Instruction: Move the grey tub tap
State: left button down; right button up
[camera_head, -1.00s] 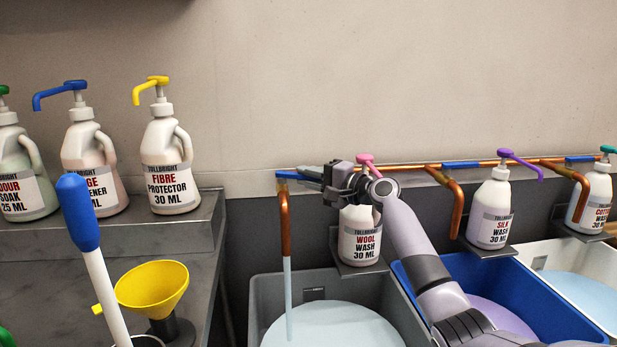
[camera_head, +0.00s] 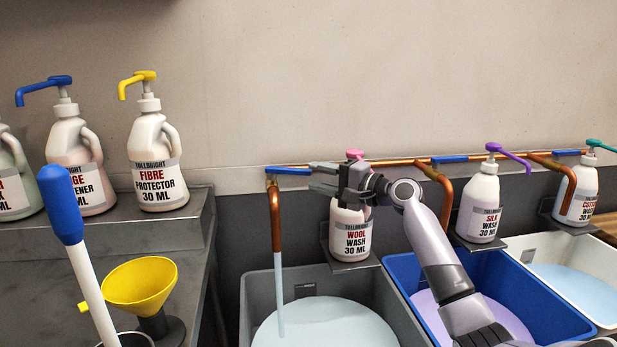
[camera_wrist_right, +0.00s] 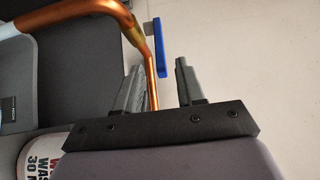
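The grey tub tap is a copper spout (camera_head: 276,215) with a blue lever (camera_head: 287,171) on top, over the grey tub (camera_head: 256,300). The lever lies along the wall pipe, pointing right. A pale stream (camera_head: 280,300) runs from the spout into the tub. My right gripper (camera_head: 314,177) is open and empty, just right of the lever's end. In the right wrist view the blue lever (camera_wrist_right: 159,47) lies beyond the open fingertips (camera_wrist_right: 160,68), apart from them. My left gripper is out of view.
A wool wash bottle (camera_head: 350,235) stands on a bracket directly below and behind my right gripper. A blue tub (camera_head: 403,265) and a white tub (camera_head: 600,312) are to the right. A yellow funnel (camera_head: 140,285) and a blue-topped handle (camera_head: 61,205) are at left.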

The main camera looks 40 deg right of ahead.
jog(key=shift+s+d, duration=0.1)
jog(key=shift+s, duration=0.4)
